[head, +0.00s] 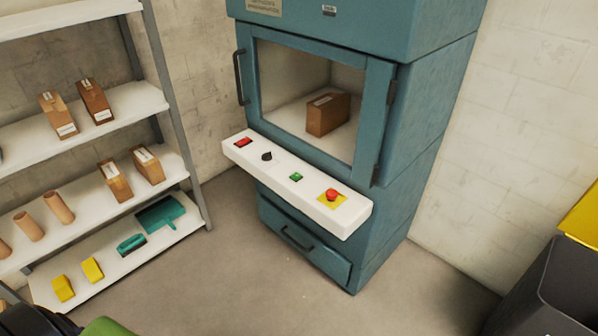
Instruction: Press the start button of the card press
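The card press appears to be the teal cabinet machine (412,120) against the back wall, with a windowed door that looks closed. A brown box (328,114) sits behind the window. A white control panel (316,190) juts out below the door. From left to right it carries a red rectangular switch (243,142), a black knob (266,156), a green button (296,177) and a red mushroom button (332,195) on a yellow plate. The green button looks like the start button; I can read no label on it. Neither of my grippers is recognisable in view.
A shelf rack (182,115) with boxes, rolls and small items stands on the left. A dark grey bin (556,290) with a yellow lid is at the lower right. A partly cut-off green object (104,327) shows at the bottom left. The floor before the machine is clear.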

